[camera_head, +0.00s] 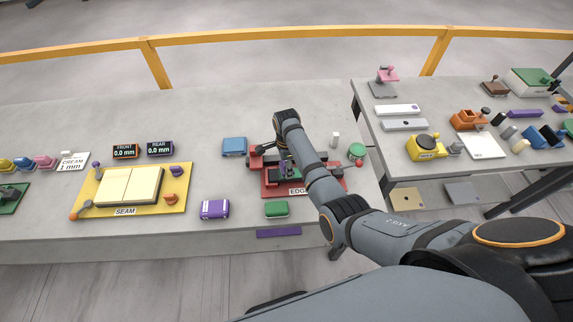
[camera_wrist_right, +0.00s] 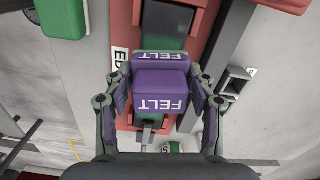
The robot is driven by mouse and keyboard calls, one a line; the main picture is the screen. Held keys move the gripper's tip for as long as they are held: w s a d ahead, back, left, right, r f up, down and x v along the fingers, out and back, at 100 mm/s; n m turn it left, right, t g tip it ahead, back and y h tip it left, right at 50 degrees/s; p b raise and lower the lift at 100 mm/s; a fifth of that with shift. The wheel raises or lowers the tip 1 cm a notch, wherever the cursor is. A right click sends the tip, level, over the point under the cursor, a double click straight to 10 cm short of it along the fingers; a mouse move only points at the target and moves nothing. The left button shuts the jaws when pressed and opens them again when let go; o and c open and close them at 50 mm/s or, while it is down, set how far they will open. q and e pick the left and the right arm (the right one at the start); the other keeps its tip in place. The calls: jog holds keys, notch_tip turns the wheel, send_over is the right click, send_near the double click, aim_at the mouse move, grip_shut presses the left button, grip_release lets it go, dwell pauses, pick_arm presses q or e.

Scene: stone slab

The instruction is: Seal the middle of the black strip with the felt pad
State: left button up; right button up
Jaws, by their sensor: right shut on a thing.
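My right gripper (camera_wrist_right: 162,88) is shut on the purple felt pad (camera_wrist_right: 161,84), whose two faces read FELT. It holds the pad over the red EDGE fixture (camera_wrist_right: 205,62). A dark strip (camera_wrist_right: 172,16) with green beside it shows between the red sides, above the pad in the wrist view; the pad hides its middle. I cannot tell whether pad and strip touch. In the head view, the red fixture (camera_head: 328,187) stands at the right end of the left table, and my right arm covers much of it. My left gripper is not in view.
The yellow SEAM board (camera_head: 180,205) lies left, with two small displays behind it. A blue block (camera_head: 234,147), purple block (camera_head: 214,209) and green block (camera_head: 276,209) lie around the fixture. A second table (camera_head: 440,95) at right is crowded with items.

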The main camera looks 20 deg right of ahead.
jog(key=shift+f+b, duration=0.65)
jog(key=shift+f, duration=0.25)
dwell(0.5)
